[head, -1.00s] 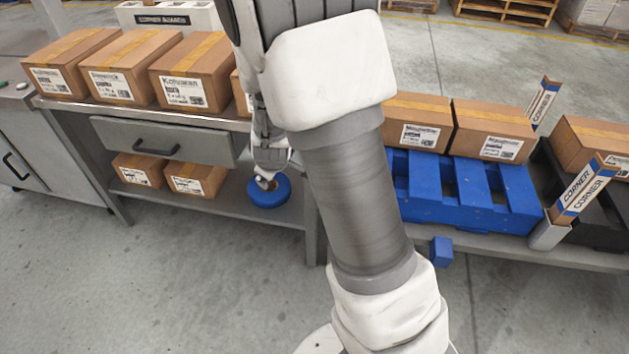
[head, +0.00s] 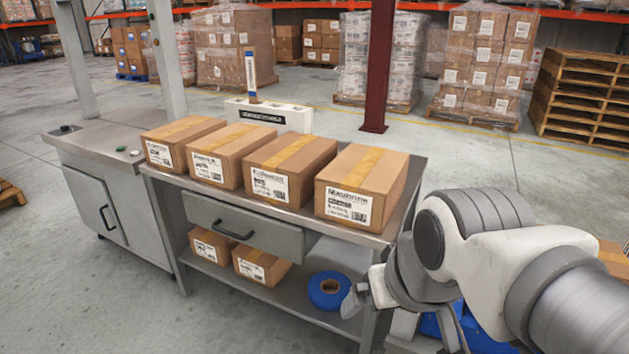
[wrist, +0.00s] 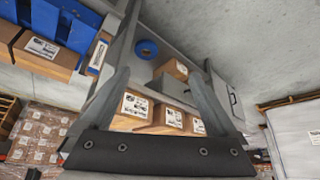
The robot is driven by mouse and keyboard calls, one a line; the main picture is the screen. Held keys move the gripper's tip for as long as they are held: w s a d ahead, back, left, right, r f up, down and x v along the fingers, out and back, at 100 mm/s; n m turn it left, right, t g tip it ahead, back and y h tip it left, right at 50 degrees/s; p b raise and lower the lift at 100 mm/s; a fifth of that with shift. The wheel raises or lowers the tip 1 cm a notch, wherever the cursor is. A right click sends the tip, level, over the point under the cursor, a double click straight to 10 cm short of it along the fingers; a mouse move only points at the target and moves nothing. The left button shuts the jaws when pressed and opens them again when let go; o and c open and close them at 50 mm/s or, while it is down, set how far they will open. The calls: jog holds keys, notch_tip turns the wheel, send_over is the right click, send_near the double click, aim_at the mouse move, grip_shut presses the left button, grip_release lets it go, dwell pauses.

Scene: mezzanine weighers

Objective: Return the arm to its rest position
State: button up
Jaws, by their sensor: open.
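My arm comes in from the right of the head view, folded at a grey and white joint. My gripper (head: 358,298) is at its end, in front of the right end of the steel table and partly hidden by the arm. In the wrist view my gripper (wrist: 160,85) shows two grey fingers spread wide apart with nothing held between them. A blue tape roll (head: 328,290) lies on the lower shelf, close to the gripper in the head picture. The roll also shows in the wrist view (wrist: 147,49), beyond the fingers.
The steel table (head: 300,226) carries a row of labelled cartons (head: 360,187). Two smaller cartons (head: 262,265) sit on its lower shelf. A grey cabinet (head: 95,205) stands at left. A dark red post (head: 379,70) rises behind. The floor in front is clear.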

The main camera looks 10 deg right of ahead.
jog(key=shift+s+d+r, duration=0.1)
jog(key=shift+s+d, duration=0.1)
jog(key=shift+s, duration=0.5)
notch_tip(320, 180, up, 20)
jog(key=p, duration=2)
jog(key=shift+r, duration=0.15)
